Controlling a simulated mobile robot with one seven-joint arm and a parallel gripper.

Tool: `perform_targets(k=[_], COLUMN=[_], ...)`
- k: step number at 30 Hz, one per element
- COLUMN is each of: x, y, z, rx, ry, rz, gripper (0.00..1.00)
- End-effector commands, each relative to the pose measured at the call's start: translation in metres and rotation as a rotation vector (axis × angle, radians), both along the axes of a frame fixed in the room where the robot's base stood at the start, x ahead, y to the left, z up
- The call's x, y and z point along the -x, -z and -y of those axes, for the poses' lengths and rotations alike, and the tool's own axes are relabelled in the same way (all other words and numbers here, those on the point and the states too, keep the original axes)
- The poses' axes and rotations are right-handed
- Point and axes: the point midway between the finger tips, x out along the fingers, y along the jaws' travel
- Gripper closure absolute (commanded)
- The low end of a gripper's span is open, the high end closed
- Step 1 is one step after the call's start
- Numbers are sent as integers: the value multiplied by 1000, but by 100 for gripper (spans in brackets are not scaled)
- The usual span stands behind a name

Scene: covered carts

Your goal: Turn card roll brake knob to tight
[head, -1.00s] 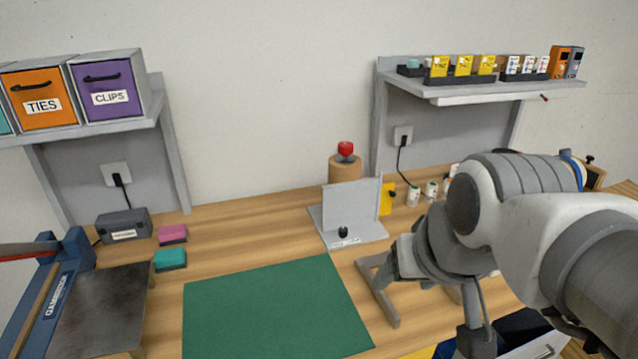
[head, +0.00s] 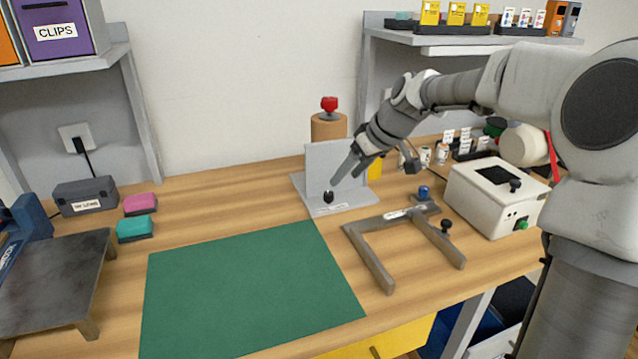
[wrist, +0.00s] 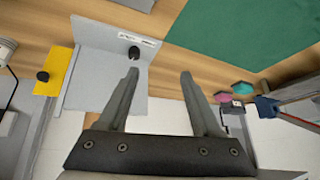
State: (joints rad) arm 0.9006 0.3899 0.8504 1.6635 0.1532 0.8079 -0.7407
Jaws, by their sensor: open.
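A grey upright stand (head: 345,165) on a flat base has a small black knob (head: 328,197) and a white label too small to read. The black knob (wrist: 134,52) also shows in the wrist view, beyond my left fingertip. Behind the stand is a brown cylinder (head: 327,128) with a red knob (head: 329,104) on top; I cannot tell which knob is the card roll brake. My gripper (wrist: 160,74) is open and empty, its fingers pointing down toward the stand's base in the head view (head: 336,182). Contact with the stand cannot be told.
A green mat (head: 250,290) lies in front. A grey metal frame (head: 385,240) and a white box with knobs (head: 490,197) stand to the right. A yellow part with a black knob (wrist: 43,77) is beside the stand. Shelves (head: 470,45) overhang the back right.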

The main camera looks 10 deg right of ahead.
Motion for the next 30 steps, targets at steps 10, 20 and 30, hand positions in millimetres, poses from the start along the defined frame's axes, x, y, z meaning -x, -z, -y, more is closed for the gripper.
perform_targets(k=[10, 20, 30], x=[-24, -39, -78], y=[5, 23, 77], z=[54, 42, 6], rx=[-68, -70, -71], ry=[-203, -222, -221], rz=[205, 225, 223], gripper=[34, 34, 34])
